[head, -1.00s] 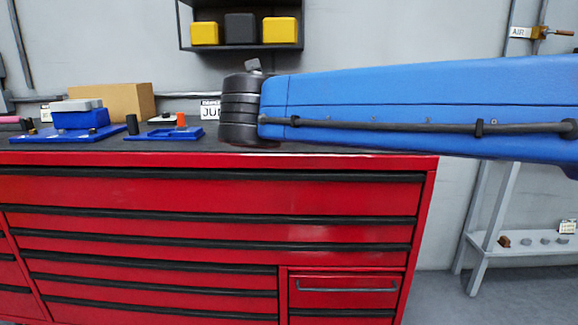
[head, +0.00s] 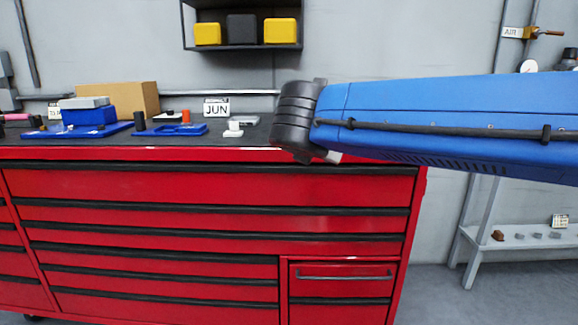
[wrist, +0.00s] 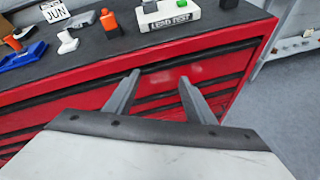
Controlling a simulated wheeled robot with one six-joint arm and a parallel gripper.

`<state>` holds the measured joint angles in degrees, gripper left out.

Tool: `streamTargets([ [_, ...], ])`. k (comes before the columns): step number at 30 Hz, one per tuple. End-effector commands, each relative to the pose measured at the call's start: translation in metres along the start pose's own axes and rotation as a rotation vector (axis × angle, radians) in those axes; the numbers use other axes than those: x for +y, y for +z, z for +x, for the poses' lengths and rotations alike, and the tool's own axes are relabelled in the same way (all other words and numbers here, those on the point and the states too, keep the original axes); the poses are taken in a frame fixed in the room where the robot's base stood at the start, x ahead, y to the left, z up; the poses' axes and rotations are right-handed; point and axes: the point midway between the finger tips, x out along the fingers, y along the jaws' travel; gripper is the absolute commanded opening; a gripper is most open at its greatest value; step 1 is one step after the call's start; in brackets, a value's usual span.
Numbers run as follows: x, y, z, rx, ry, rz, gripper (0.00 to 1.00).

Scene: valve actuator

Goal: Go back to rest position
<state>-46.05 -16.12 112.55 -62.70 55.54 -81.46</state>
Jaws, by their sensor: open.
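My gripper (wrist: 158,80) shows in the wrist view with its two grey fingers spread apart and nothing between them. It is in front of the red tool cabinet (wrist: 215,65), near the front edge of the dark worktop. In the head view my blue arm reaches in from the right and its dark joint hides part of the worktop's right end. The gripper fingers are hidden in the head view.
On the cabinet top stand a blue fixture (head: 90,118), a blue tray (head: 170,129), a cardboard box (head: 125,97) and a JUN calendar (head: 216,107). The wrist view shows a leak test unit (wrist: 168,14) and an orange-topped bottle (wrist: 109,22). A shelf (head: 241,45) hangs above.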

Motion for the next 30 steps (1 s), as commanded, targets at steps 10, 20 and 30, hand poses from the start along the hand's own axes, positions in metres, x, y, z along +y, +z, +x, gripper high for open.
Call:
streamTargets([
  [10, -0.148, -0.035, 0.009, 0.121, -0.234, 0.608, 0.49],
  [20, -0.276, -0.105, -0.016, 0.152, -0.519, 1.347, 0.49],
  [30, -0.353, -0.193, -0.058, 0.069, -0.809, 2.116, 0.49],
])
